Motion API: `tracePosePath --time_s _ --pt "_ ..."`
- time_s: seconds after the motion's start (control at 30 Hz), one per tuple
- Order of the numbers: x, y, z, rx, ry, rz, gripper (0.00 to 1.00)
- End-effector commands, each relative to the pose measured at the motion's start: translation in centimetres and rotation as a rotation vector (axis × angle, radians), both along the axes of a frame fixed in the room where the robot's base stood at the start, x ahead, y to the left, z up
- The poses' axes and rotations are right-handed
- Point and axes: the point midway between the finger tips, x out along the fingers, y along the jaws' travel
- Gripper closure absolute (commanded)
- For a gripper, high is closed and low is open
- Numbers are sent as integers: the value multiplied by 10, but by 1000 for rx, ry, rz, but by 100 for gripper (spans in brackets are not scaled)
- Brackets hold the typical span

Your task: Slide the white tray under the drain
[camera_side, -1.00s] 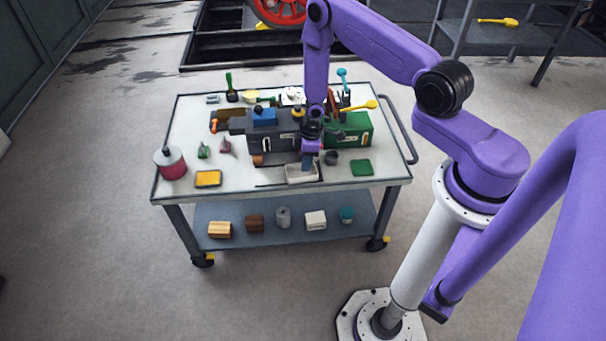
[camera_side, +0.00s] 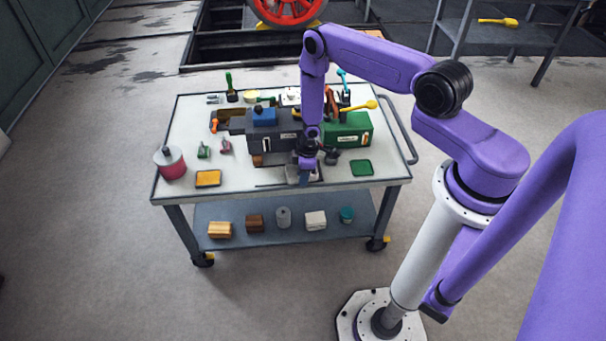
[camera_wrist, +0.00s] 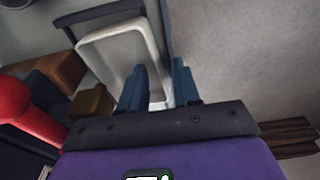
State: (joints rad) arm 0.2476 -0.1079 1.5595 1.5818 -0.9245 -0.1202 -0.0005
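The white tray (camera_wrist: 98,48) is a shallow, rounded rectangle near the table's front edge. In the side view the white tray (camera_side: 291,174) is partly hidden by my gripper (camera_side: 304,179). In the wrist view my gripper (camera_wrist: 159,84) has its two blue fingers apart. The left finger overlaps the tray's inside and the right finger is outside the near rim. Whether they touch the rim cannot be told. A small brass-brown block (camera_side: 257,160) is at the dark engine's (camera_side: 275,135) front, left of the tray. I cannot clearly make out the drain.
The engine and a green tank (camera_side: 347,130) stand behind the tray. A green square (camera_side: 361,168) is at right. Dark strips on the tabletop edge the tray's spot.

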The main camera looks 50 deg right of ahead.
Motion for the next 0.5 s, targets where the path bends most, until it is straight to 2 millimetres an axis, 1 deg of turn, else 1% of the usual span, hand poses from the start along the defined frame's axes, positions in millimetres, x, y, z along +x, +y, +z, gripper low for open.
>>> tracePosePath --time_s 0.03,0.07,0.1,0.5 --pt "0 0 0 0 0 0 87" --pt "0 0 0 0 0 0 96" --pt "0 0 0 0 0 0 100" --pt "2 -2 0 1 -1 1 100"
